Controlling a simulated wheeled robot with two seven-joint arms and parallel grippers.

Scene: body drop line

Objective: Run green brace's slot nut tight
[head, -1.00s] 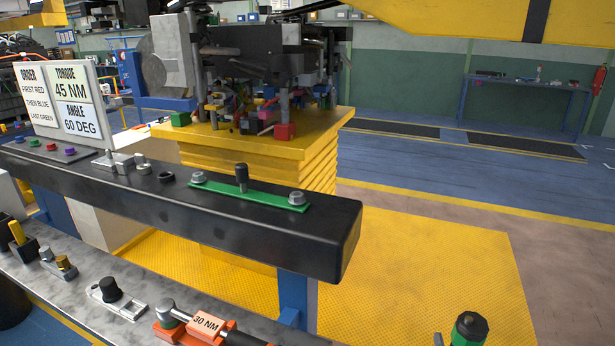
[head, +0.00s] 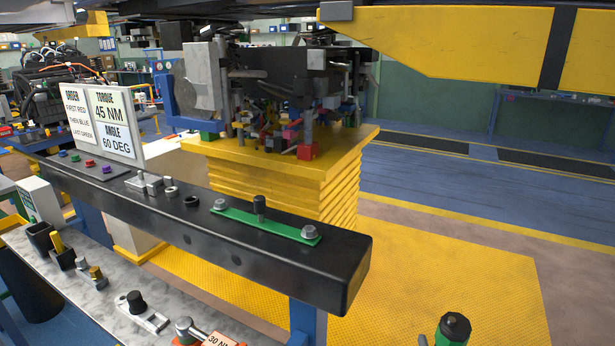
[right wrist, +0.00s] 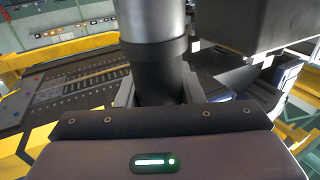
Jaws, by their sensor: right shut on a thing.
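The green brace (head: 284,233) lies along the top of the black beam (head: 345,262) near its right end. A nut or bolt head sits at each end, the left one (head: 220,204) and the right one (head: 309,232). A dark upright stud (head: 259,206) stands at its middle. I cannot tell which is the slot nut. In the right wrist view, my right gripper (right wrist: 154,92) is shut on a dark cylindrical tool (right wrist: 152,25). A green and black tool top (head: 455,326) shows at the bottom of the head view, apart from the brace. My left gripper is out of view.
A sign (head: 100,120) reads 45 NM and 60 DEG, order red, blue, last green. A yellow lift (head: 325,185) stands behind the beam. A grey bench (head: 110,285) in front holds sockets and a 30 NM wrench (head: 222,339). The yellow floor to the right is clear.

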